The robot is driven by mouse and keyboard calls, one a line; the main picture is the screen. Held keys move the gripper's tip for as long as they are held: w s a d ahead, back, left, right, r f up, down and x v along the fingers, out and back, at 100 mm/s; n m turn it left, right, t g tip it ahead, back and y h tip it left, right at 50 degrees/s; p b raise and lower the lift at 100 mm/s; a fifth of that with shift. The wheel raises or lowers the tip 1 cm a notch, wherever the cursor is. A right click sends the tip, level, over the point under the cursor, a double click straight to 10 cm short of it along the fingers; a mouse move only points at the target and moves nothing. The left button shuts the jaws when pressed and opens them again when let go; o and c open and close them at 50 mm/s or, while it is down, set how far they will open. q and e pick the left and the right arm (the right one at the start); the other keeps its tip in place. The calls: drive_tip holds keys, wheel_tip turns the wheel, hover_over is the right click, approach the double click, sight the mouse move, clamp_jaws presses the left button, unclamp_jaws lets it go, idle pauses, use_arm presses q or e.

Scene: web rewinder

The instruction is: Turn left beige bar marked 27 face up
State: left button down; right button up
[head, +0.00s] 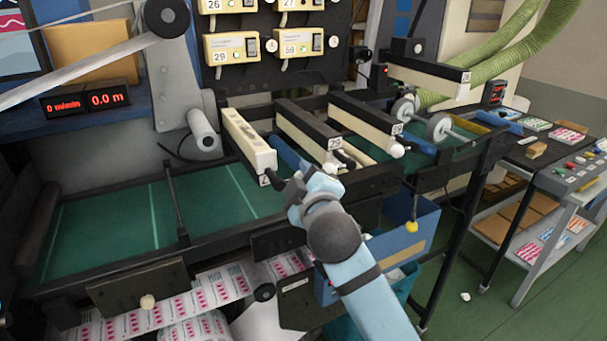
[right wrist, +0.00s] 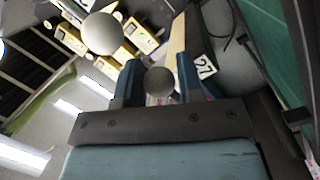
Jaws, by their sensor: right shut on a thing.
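The left beige bar (head: 248,138) lies lengthwise over the green web table, with a beige face showing upward. Its near end, partly hidden, carries a label. In the right wrist view the bar (right wrist: 176,38) runs away behind my fingers, with the label 27 (right wrist: 205,67) beside the right finger. My right gripper (head: 284,190) is at the bar's near end. In the wrist view its blue fingers (right wrist: 159,84) stand on either side of a dark round knob (right wrist: 159,79) and are shut on it. My left gripper is not in view.
Two neighbouring bars (head: 308,130) (head: 366,122) to the right show black tops and beige sides. Another bar (head: 428,77) sits higher at the back right. A blue bin (head: 405,240) hangs below right. The green table (head: 110,225) is clear on the left.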

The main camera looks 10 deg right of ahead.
drive_tip(key=shift+r, duration=0.15)
idle(0.3)
drive_tip(key=o, duration=0.7)
drive_tip(key=shift+c, duration=0.2)
drive_tip(key=shift+o, duration=1.2)
drive_tip(key=shift+a, duration=0.15)
drive_tip(key=shift+s, duration=0.2)
drive_tip(key=s+d+b, duration=0.1)
drive_tip(key=s+b, duration=0.1)
drive_tip(key=s, duration=1.1)
drive_tip(key=shift+s+d+b, duration=0.15)
drive_tip(key=shift+d+b, duration=0.2)
drive_tip(key=shift+b, duration=0.05)
